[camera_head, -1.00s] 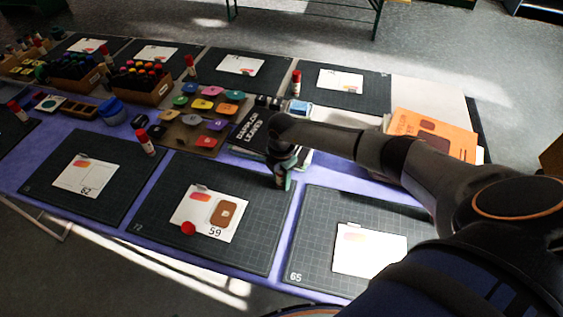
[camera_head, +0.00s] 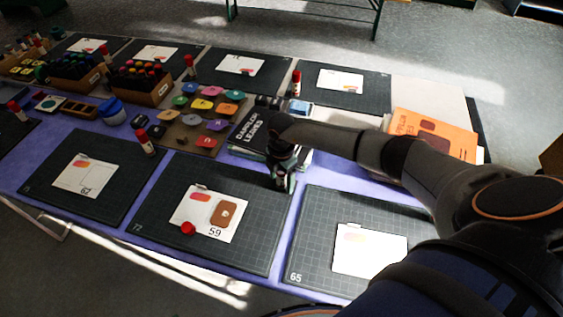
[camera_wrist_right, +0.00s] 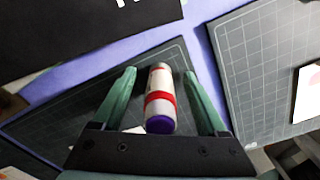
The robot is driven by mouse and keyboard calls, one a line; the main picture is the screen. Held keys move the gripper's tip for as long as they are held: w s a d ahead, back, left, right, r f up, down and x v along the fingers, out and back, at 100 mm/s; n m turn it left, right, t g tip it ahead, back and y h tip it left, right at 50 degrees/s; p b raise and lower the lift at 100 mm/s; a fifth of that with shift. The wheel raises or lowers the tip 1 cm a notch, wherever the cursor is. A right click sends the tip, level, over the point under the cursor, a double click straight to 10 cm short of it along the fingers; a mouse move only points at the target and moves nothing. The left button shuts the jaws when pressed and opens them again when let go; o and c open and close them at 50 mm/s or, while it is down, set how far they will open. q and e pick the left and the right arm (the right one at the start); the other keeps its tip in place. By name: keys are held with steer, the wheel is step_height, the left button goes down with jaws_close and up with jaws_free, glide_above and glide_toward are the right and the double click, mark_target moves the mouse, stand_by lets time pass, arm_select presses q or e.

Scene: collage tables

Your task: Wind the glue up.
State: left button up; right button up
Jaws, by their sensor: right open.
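A glue stick (camera_wrist_right: 160,100) with a white body, a red band and a purple end shows in the right wrist view. It lies between the two green fingers of my right gripper (camera_wrist_right: 160,74), with a gap on either side. In the head view my right gripper (camera_head: 284,184) is low over the right edge of the middle front mat (camera_head: 255,220), and the stick is mostly hidden there. A red cap (camera_head: 188,228) sits on that mat by the lower left of the card (camera_head: 210,213) marked 59. My left gripper is not in view.
Another mat (camera_head: 310,270) with a card lies just right of the gripper. A dark booklet (camera_head: 248,133) lies behind it. Several other glue sticks, one (camera_head: 146,143) at left, stand around the table. Marker boxes (camera_head: 140,85) are at back left.

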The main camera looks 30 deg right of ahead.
stand_by(0.3)
steer(key=n+b, duration=0.1)
steer(key=n, duration=0.2)
steer(key=shift+f+n, duration=0.1)
steer(key=shift+n, duration=0.3)
steer(key=n+b, duration=0.2)
steer(key=n, duration=0.3)
steer(key=shift+n, duration=0.3)
steer(key=n+b, duration=0.1)
steer(key=n, duration=0.3)
steer(key=shift+n+b, duration=0.3)
steer(key=shift+n, duration=0.4)
